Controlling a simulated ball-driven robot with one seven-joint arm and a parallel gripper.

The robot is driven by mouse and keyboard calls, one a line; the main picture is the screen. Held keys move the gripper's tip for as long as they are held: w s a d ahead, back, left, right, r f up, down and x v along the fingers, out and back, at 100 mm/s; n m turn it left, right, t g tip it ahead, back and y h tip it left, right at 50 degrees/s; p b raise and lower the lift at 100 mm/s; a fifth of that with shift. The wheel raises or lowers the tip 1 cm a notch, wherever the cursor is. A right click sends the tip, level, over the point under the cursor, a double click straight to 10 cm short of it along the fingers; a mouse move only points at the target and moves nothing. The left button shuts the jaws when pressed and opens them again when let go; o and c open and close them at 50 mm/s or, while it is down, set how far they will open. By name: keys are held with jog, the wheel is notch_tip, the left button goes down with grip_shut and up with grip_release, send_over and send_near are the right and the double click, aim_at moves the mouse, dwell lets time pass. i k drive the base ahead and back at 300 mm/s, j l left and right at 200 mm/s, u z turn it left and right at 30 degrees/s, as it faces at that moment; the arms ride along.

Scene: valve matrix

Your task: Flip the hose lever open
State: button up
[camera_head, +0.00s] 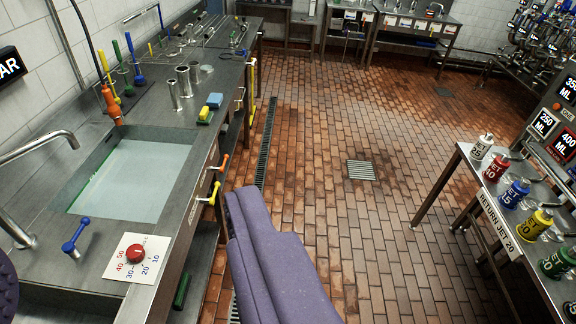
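A black hose with an orange nozzle (112,106) hangs at the back left corner of the water-filled sink (126,207). An orange lever handle (220,163) and a yellow lever handle (209,195) stick out from the counter's front edge, right of the sink. A blue lever (75,237) stands on the counter at the sink's near left corner. No label I can read tells which one is the hose lever. My gripper is not in view; a purple part of my arm fills the bottom middle and is apart from the levers in the picture.
A red knob (135,251) on a numbered plate sits near the front counter edge. A metal tap (38,146) reaches over the sink from the left. The tiled floor (310,150) between is open, with drains.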

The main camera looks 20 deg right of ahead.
aim_at(226, 157)
jog(key=z, duration=0.15)
jog(key=i+l, duration=0.1)
jog(key=i, duration=1.05)
jog(key=i+l+u, duration=0.1)
jog(key=i, duration=0.5)
jog(key=i+l, duration=0.2)
jog(key=i, duration=0.35)
jog(key=i+l, duration=0.1)
jog(key=i, duration=0.5)
jog(key=u, duration=0.05)
